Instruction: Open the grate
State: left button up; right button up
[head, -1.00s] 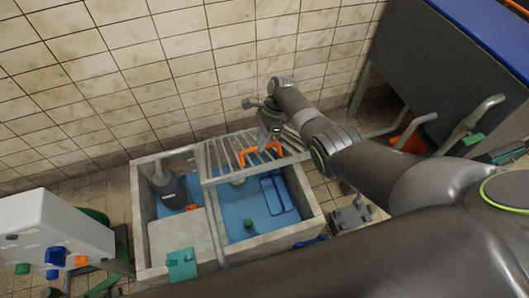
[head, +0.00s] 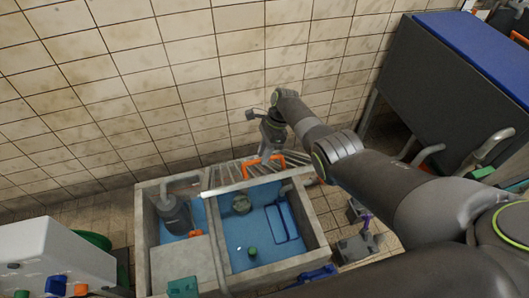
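The grate (head: 232,173) is a set of pale grey bars with an orange handle (head: 279,157). It stands tilted up along the wall side of a concrete basin (head: 328,243), and its pale front edge crosses above the opening. Blue-floored space shows uncovered in front of it. My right gripper (head: 267,152) points down at the handle from above and appears shut on its left part; the fingertips are small and partly hidden. My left gripper is not in view.
The basin holds a grey pump (head: 174,214), a green-topped item (head: 251,252) and a blue frame (head: 282,222). A white control box (head: 50,258) stands left. A dark cabinet with a blue top (head: 455,90) stands right. The tiled wall is close behind.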

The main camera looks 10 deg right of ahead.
jog(key=shift+o, duration=1)
jog(key=shift+w+f, duration=0.2)
jog(key=shift+w, duration=0.1)
jog(key=shift+r, duration=0.15)
jog(key=shift+r, duration=0.1)
jog(key=p+v, duration=0.2)
jog(key=v, duration=1.5)
